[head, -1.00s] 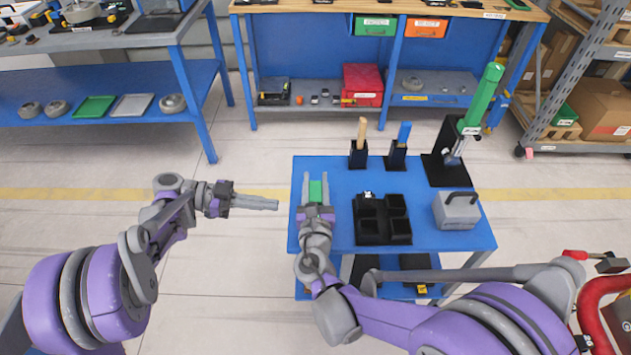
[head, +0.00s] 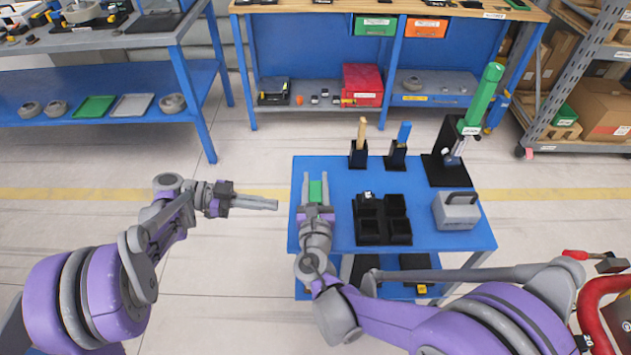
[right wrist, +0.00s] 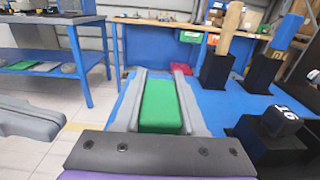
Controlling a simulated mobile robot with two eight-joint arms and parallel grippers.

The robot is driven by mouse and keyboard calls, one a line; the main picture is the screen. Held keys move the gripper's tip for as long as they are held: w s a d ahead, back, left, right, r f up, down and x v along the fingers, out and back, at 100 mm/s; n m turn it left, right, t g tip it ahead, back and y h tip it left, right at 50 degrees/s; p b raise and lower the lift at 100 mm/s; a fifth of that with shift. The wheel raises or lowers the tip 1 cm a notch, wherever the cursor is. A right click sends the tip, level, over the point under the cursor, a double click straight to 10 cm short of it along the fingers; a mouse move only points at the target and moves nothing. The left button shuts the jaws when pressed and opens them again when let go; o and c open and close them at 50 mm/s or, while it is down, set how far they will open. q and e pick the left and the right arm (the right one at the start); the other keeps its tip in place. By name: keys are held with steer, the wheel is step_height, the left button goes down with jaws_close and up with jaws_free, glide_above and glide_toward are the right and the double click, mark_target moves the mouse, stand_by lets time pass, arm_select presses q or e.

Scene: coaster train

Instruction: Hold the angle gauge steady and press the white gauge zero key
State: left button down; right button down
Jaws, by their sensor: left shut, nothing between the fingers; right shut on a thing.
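My right gripper (head: 316,185) is over the left part of the blue cart. Its fingers lie along both sides of a green block (head: 317,190) and are shut on it; the block also shows between the fingers in the right wrist view (right wrist: 160,106). I cannot tell whether this block is the angle gauge, and no white key can be made out. A small black cube with white marking (right wrist: 281,121) stands to the right of the right gripper. My left gripper (head: 277,204) is shut and empty, left of the cart and apart from it.
The blue cart top (head: 335,232) carries a black tray (head: 383,238), a grey case with a handle (head: 456,212), two black holders with a wooden and a blue handle, and a green-handled press (head: 483,97) at the back right. A workbench stands behind, across clear floor.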

stand_by(0.3)
steer(key=shift+c, duration=2)
jaws_free()
